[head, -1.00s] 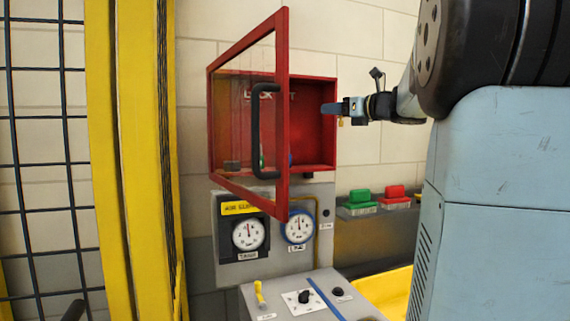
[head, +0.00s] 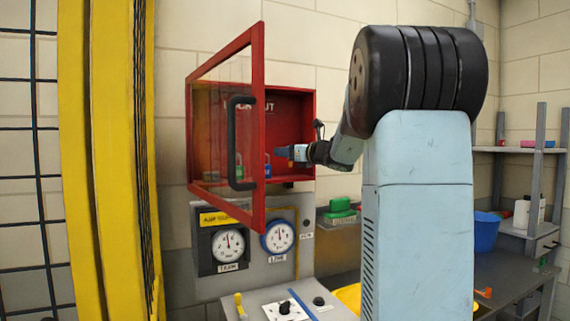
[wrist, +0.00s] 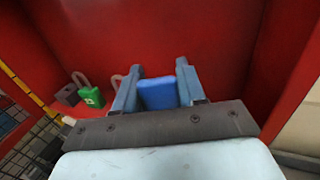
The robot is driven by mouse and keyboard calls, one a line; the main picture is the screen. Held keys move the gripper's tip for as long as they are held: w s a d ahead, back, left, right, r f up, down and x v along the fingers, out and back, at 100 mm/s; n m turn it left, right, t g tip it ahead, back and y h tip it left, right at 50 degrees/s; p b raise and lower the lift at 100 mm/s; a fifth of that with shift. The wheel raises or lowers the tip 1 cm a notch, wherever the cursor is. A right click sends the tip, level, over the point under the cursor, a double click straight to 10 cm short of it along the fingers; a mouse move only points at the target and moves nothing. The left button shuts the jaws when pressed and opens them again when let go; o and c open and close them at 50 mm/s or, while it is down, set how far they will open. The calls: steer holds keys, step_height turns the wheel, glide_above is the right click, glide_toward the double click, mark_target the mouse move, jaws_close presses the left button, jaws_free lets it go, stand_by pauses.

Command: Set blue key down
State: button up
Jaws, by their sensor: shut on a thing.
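My gripper (head: 283,151) is inside the open red lockout cabinet (head: 309,110), reaching in from the right. In the wrist view its two fingers (wrist: 156,92) are shut on a blue block-like piece, the blue key (wrist: 158,94). Only its blue part shows there; the rest is hidden. A small brass-coloured bit shows below the gripper in the head view. A blue padlock (head: 267,169) stands on the cabinet floor just left of and below the gripper. I cannot tell whether the key touches anything.
A green padlock (wrist: 91,97) and a dark padlock (wrist: 67,95) stand left of the fingers. The cabinet's glazed door (head: 258,120) with its black handle stands open at the left.

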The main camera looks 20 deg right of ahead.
mark_target(291, 163)
steer(key=shift+w+f, duration=0.15)
steer(key=shift+f, duration=1.55)
steer(key=o, duration=0.9)
steer(key=shift+f, duration=0.1)
steer(key=shift+c, duration=0.2)
steer(key=v, duration=1.2)
